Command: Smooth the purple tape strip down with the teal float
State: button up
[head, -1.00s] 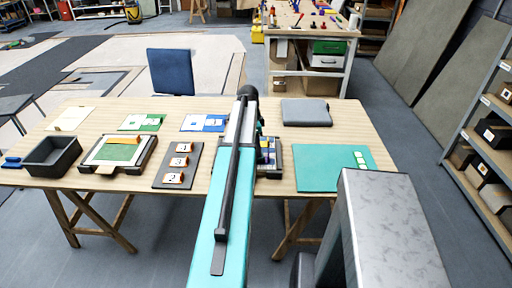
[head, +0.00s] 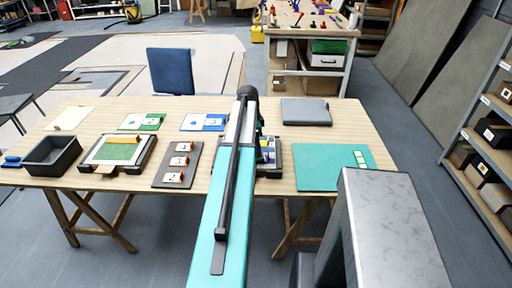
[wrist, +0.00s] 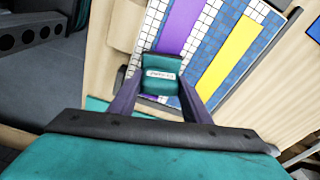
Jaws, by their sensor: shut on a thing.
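My gripper (wrist: 160,100) is shut on the teal float (wrist: 155,62), a small teal block with a white label, in the wrist view. The purple tape strip (wrist: 182,25) lies on a panel of white and blue tiles (wrist: 207,22). It runs from the top edge of the view down to the float. The float covers part of the strip near the panel's near edge; I cannot tell whether it touches it. In the head view my arm hides the gripper, the float and the strip, and only the right part of the panel frame (head: 277,160) shows.
A yellow strip (wrist: 228,52) lies right of the purple one. On the wooden table (head: 235,110) are a dark bin (head: 52,168), a framed green panel (head: 150,150), a dark board with orange-edged cards (head: 192,170), a grey folded item (head: 305,112) and a teal mat (head: 315,165).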

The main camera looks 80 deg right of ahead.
jog(key=shift+f, duration=0.35)
dwell(1.0)
jog(key=shift+r+p, duration=1.85)
jog(key=shift+r, duration=1.7)
jog(key=shift+w, duration=0.1)
